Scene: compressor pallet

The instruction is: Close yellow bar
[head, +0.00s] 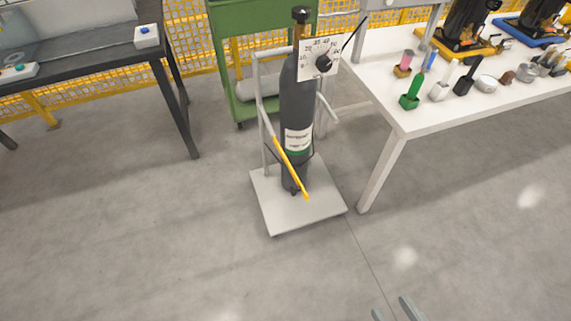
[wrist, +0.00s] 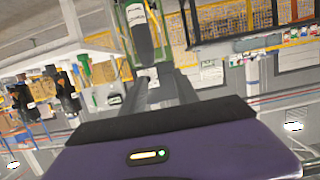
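The yellow bar (head: 291,169) slants down to the right across the lower front of a dark gas cylinder (head: 291,105). Its upper end is near the left post of the grey cart frame (head: 262,105), and its lower end hangs free over the cart's base plate (head: 280,219). The cylinder stands upright on the plate. My gripper (head: 394,309) shows only its fingertips at the bottom edge, apart from the cart. In the wrist view, which looks upside down, its fingers (wrist: 160,88) are spread and empty. The cylinder (wrist: 143,40) shows beyond them; I cannot make out the bar there.
A white table (head: 425,119) with several small items stands right of the cart. A dark workbench (head: 105,47) is at the left, and a green rack (head: 232,60) stands behind. The floor in front of the cart is clear.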

